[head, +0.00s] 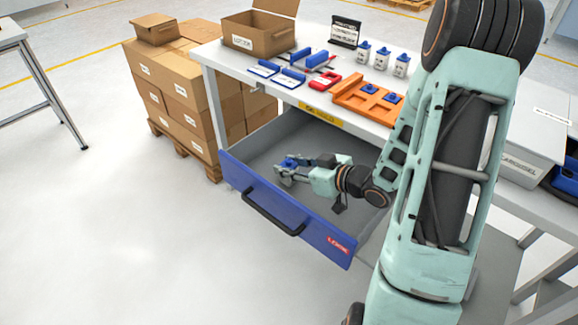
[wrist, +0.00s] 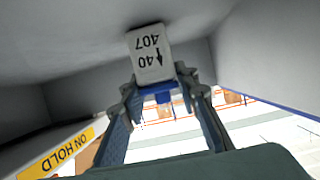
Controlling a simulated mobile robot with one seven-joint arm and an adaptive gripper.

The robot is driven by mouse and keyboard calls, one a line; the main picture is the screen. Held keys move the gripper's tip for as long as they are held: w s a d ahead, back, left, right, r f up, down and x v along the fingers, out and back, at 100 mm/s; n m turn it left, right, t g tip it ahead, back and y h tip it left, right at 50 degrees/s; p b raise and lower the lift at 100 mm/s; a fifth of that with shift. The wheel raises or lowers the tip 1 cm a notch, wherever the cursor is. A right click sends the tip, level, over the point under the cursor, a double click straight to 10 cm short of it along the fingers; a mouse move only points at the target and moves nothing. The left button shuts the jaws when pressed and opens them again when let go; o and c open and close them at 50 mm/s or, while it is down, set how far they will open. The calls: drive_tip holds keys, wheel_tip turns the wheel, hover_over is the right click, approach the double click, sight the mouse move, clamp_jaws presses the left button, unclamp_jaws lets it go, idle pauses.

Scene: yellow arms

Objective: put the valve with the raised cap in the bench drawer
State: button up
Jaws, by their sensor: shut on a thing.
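My gripper (head: 284,173) reaches into the open bench drawer (head: 262,146) and is shut on a valve. In the wrist view, my gripper's fingers (wrist: 160,88) close on the valve's blue part, and its pale grey body (wrist: 151,53) is marked "407" and "40". In the head view, only a bit of blue from the held valve (head: 290,162) shows clearly between the fingers. I cannot tell whether it touches the drawer floor or whether its cap is raised. Three white valves with blue tops (head: 382,59) stand on the bench.
The bench (head: 225,58) carries an orange fixture (head: 368,101) with blue parts, a red piece (head: 323,81), blue-edged trays (head: 263,68), a black sign (head: 345,32) and an open carton (head: 257,35). Stacked cartons (head: 175,85) stand left. The visible drawer floor around my gripper is bare.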

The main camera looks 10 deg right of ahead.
drive_tip(key=shift+f, duration=0.15)
drive_tip(key=o, duration=1.2)
drive_tip(key=shift+c, duration=0.2)
drive_tip(key=shift+s+d+r, duration=0.1)
drive_tip(key=shift+r, duration=0.2)
drive_tip(key=p+v, duration=0.1)
drive_tip(key=v, duration=0.6)
drive_tip(key=shift+s+p, duration=0.15)
drive_tip(key=shift+p, duration=0.15)
